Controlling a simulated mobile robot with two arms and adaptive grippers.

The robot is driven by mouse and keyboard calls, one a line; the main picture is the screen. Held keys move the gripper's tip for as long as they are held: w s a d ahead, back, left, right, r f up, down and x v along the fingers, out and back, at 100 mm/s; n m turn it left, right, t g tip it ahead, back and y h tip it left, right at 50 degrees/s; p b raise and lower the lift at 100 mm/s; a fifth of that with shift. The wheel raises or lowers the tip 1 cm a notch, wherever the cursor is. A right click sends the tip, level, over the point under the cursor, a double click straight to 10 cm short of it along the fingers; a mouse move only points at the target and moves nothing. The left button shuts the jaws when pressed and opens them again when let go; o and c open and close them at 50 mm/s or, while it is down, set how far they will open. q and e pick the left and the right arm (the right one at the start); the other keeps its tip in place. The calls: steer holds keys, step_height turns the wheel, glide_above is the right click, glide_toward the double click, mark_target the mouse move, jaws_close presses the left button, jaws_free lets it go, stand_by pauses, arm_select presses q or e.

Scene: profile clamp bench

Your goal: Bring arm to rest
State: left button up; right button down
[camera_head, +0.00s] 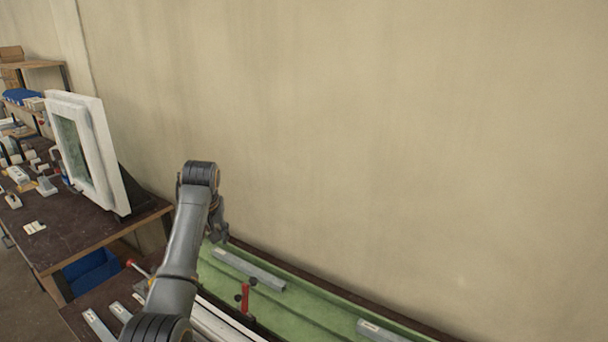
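One of my arms, which I take for the left, rises from the lower left of the head view and bends at the top. Its gripper (219,233) hangs down beyond the forearm, just above the back left of the green bench surface (315,312). It is small and partly hidden by the arm, so I cannot tell whether its fingers are open or shut. No held thing shows at it. My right gripper is out of view.
Grey profiles (248,270) lie on the green surface beside a red clamp (245,297). More short profiles (98,324) lie at lower left. A brown table (75,247) at left holds a white window frame (100,150) and small parts. A plain wall fills the right.

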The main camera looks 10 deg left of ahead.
arm_select(q)
steer(key=w+d+f, duration=0.6)
steer(key=w+f, duration=0.1)
steer(key=shift+f+m, duration=0.2)
steer(key=shift+m, duration=0.1)
steer(key=shift+w, duration=0.1)
stand_by(0.5)
